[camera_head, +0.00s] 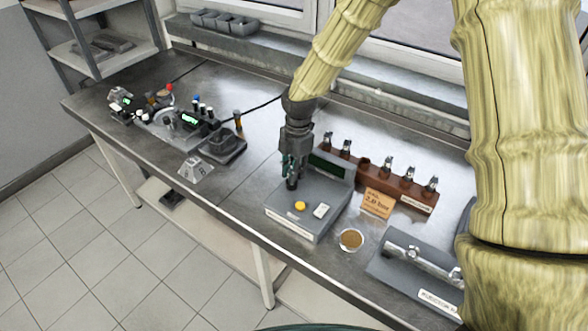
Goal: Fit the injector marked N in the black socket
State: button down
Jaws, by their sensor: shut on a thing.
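My gripper (291,172), with teal fingers, points down over the grey tester box (328,203) and is shut on a small dark thing, probably an injector. The fingers hide most of it, and I cannot read a mark on it or tell if its lower end touches the box. Several injectors (408,174) stand upright in the brown rack (404,194) to the right, with a gap between the second and third from the left. I cannot make out which socket is black among the small fixtures (188,121) at the far left.
The tester box has a yellow button and a dark display. An orange card (378,203) and a round brown-filled dish (351,240) are right of it. A grey tray (388,268) with a metal cylinder lies at the right front. A dark stand (222,145) is on the left; bare bench lies between.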

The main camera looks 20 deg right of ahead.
jog(key=c, duration=1.2)
grip_release()
jog(key=shift+c, duration=0.2)
jog(key=shift+r, duration=0.1)
jog(key=shift+r+p, duration=2.9)
jog(key=shift+r, duration=0.7)
